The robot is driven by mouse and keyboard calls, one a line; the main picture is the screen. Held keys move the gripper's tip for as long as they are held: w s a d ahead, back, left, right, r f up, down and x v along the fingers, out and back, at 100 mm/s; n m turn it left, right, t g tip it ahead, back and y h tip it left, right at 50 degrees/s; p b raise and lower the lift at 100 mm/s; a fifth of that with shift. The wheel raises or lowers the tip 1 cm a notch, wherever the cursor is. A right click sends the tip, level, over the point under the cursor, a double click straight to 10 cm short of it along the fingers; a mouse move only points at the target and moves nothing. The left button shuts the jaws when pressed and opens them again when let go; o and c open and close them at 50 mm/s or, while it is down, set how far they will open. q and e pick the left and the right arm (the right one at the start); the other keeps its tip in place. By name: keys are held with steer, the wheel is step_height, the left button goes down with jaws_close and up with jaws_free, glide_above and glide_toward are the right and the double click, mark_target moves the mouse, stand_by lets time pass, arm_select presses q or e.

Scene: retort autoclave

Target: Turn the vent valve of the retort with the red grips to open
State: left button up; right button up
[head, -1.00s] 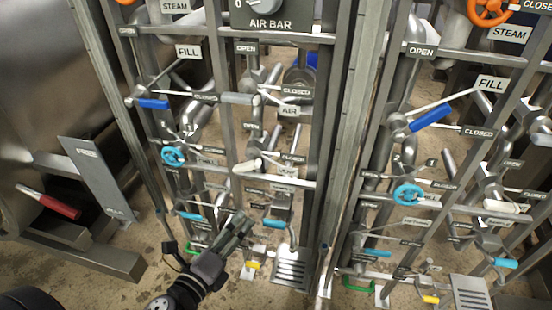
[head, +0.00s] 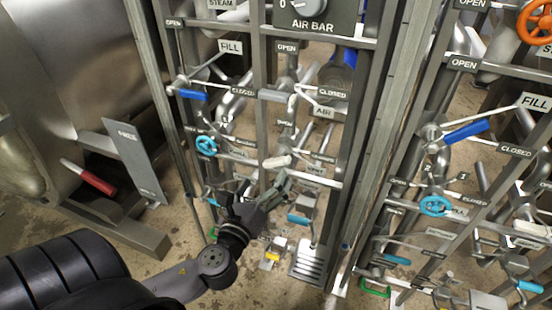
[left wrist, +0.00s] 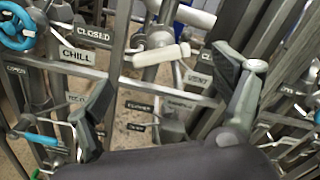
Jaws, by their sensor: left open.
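A red grip (head: 88,178) sits on a lever at the left retort, beside an upright grey plate. The left pipe rack carries a white-grip handle (head: 277,162) in its middle; it also shows in the left wrist view (left wrist: 160,54), right of the CHILL tag. My left gripper (head: 262,186) is open and empty, just below the white handle in the head view. In the left wrist view its fingers (left wrist: 163,78) are spread, with the white handle beyond and between them, apparently untouched. My right gripper is not in view.
The left rack also has a blue FILL handle (head: 193,96), a cyan wheel (head: 207,145) and a cyan handle (head: 299,220). A similar rack with a blue handle (head: 466,131) stands at right. Steel posts and crossbars crowd the space around my gripper.

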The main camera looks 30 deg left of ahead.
mark_target(274, 164)
arm_select(q)
steer(key=x, duration=0.8)
steer(key=shift+d, duration=0.1)
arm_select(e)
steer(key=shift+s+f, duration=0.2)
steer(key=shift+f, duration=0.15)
arm_select(q)
steer(key=shift+s, duration=0.1)
steer(key=shift+c, duration=0.6)
steer(key=c, duration=1)
steer(key=shift+c, duration=0.2)
